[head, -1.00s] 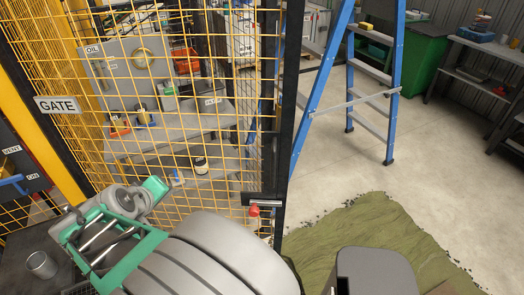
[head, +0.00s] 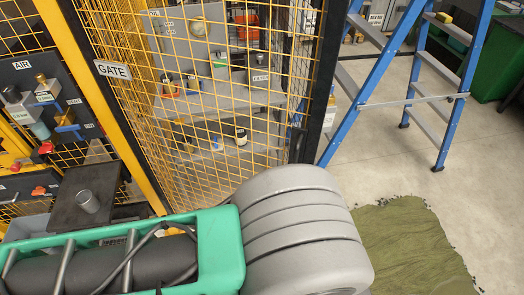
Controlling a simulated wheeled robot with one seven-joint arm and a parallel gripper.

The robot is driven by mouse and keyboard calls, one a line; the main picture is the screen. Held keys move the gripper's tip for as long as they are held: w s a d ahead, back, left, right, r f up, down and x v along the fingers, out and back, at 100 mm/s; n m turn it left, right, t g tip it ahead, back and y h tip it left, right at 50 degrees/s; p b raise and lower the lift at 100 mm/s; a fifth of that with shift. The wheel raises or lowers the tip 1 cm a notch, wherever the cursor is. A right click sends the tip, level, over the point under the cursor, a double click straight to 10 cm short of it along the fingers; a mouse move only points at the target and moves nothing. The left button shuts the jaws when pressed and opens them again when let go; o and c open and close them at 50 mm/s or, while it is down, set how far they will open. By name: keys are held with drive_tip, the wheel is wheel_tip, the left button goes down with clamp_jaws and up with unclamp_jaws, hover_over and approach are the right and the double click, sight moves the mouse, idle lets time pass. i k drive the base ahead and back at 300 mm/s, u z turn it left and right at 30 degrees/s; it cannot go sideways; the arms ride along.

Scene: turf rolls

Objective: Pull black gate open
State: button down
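The gate (head: 200,110) is a yellow wire-mesh panel with a black upright edge (head: 318,85) on its right side. My grey and green arm crosses the bottom of the picture in front of the gate's lower part. It hides the spot where the black handle showed earlier. My gripper is out of view, so I cannot tell whether it touches the gate. I cannot tell how far the gate stands open.
Behind the mesh is a grey bench (head: 225,101) with small items. A blue stepladder (head: 385,75) stands right of the black edge. A dark stand with a metal cup (head: 88,202) and a valve panel (head: 45,110) are at left.

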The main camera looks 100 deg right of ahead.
sight(303, 144)
drive_tip(key=i, duration=1.25)
drive_tip(key=z, duration=2.65)
